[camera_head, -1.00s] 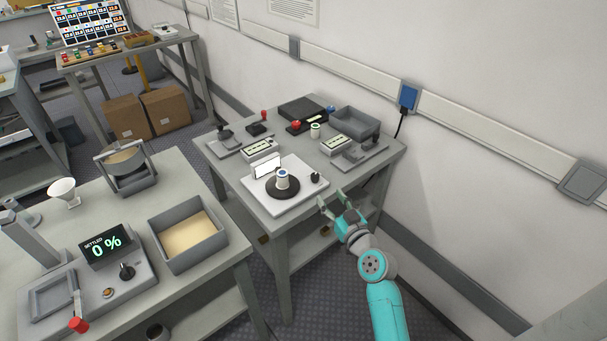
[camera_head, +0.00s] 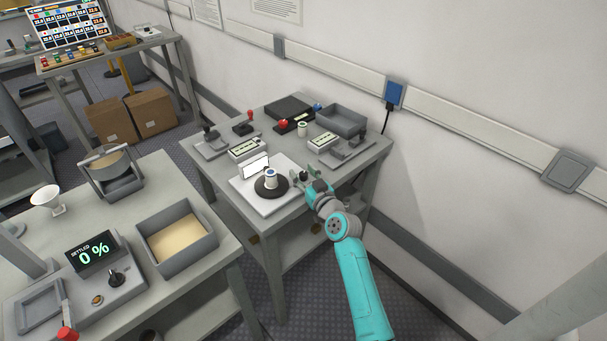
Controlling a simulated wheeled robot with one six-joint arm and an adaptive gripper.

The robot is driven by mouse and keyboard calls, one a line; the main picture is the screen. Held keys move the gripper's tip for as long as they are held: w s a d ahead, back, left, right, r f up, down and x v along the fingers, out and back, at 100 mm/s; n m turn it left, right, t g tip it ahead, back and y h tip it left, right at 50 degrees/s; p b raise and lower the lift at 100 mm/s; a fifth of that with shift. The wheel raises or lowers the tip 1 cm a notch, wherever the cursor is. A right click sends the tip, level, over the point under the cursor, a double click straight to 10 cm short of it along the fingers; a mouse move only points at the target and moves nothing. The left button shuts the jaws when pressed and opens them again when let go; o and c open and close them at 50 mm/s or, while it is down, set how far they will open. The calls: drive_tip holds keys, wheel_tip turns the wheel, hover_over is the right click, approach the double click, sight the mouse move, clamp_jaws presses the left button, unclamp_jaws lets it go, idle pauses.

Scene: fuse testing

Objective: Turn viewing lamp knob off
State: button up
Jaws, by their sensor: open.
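The viewing lamp is a white base plate (camera_head: 249,197) near the front of the far grey table. It carries a small lit white panel (camera_head: 254,167) and a black round stand (camera_head: 271,188) with a white cylinder (camera_head: 271,175) on it. The lamp's small black knob (camera_head: 303,171) is at the right corner of the plate, mostly hidden by my gripper. My gripper (camera_head: 303,174) is open, with its fingers at the knob, seemingly one on either side. I cannot tell whether they touch it.
Behind the lamp are label-bearing blocks (camera_head: 247,148), a red-knobbed device (camera_head: 283,125) and a grey bin (camera_head: 343,119). A wall with a rail (camera_head: 455,119) bounds the right. A nearer table (camera_head: 140,231) stands at left, with a gap between the tables.

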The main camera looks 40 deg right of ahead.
clamp_jaws()
drive_tip(key=shift+d+n+y, duration=0.1)
drive_tip(key=shift+n+y, duration=0.5)
drive_tip(key=shift+y, duration=0.3)
drive_tip(key=n+y, duration=0.2)
drive_tip(key=y, duration=0.1)
drive_tip(key=n+y, duration=0.2)
drive_tip(key=y, duration=0.2)
drive_tip(key=shift+d+n, duration=0.1)
drive_tip(key=shift+n, duration=0.2)
drive_tip(key=n+g+y, duration=0.1)
drive_tip(key=n+y, duration=0.1)
drive_tip(key=y, duration=0.1)
drive_tip(key=n+g+y, duration=0.2)
drive_tip(key=y, duration=0.1)
drive_tip(key=shift+n+g+y, duration=1)
drive_tip(key=shift+y, duration=0.1)
drive_tip(key=shift+a+g, duration=0.2)
drive_tip(key=shift+g, duration=0.1)
